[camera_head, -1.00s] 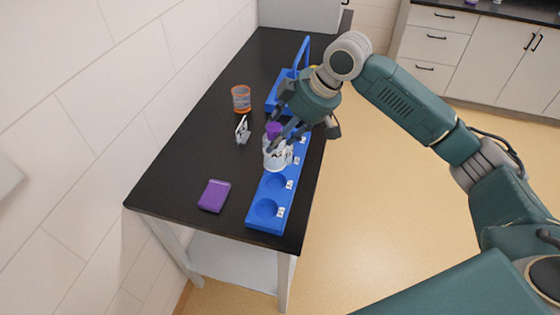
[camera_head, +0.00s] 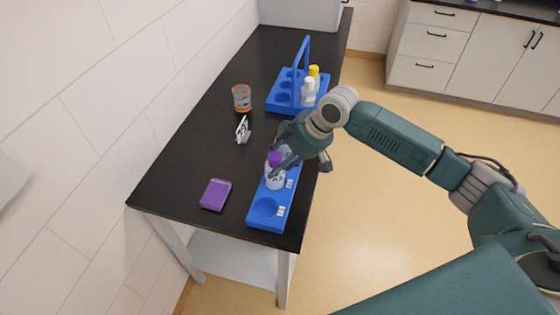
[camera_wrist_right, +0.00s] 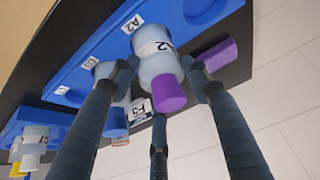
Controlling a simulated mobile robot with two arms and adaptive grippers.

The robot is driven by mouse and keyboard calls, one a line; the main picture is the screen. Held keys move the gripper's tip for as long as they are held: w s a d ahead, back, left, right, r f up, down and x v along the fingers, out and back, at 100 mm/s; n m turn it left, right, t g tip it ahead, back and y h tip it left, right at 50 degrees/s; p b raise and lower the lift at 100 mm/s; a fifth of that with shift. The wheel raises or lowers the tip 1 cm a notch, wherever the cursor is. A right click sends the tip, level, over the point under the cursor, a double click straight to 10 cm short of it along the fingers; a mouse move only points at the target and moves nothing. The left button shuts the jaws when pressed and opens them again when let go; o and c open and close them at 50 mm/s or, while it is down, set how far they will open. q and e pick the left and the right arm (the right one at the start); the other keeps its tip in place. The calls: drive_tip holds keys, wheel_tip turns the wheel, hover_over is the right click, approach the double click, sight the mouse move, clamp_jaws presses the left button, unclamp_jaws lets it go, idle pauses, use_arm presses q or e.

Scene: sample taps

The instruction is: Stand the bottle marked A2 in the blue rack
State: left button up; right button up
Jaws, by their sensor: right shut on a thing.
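The bottle marked A2 (camera_head: 275,174) is white with a purple cap. In the right wrist view its A2 label (camera_wrist_right: 153,48) shows, and it stands roughly upright at the A2-labelled place of the blue rack (camera_head: 254,219). I cannot tell whether its base is fully down in the hole. My right gripper (camera_head: 280,165) is shut around this bottle, with fingers on both sides of it in the wrist view (camera_wrist_right: 163,80). The nearest rack hole (camera_head: 265,208) is empty. My left gripper is not in view.
A blue-capped bottle (camera_wrist_right: 115,122) stands beside the A2 bottle. A blue handled carrier (camera_head: 283,106) with white and yellow-capped bottles is behind. A purple box (camera_head: 215,195), a small card stand (camera_head: 242,130) and an orange-rimmed jar (camera_head: 241,98) are left on the black table (camera_head: 180,170).

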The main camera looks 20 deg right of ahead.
drive_tip(key=o, duration=1.5)
drive_tip(key=shift+s+d+r, duration=0.1)
drive_tip(key=shift+d+r, duration=0.05)
drive_tip(key=shift+r, duration=0.35)
drive_tip(key=b+v, duration=0.2)
drive_tip(key=v, duration=0.9)
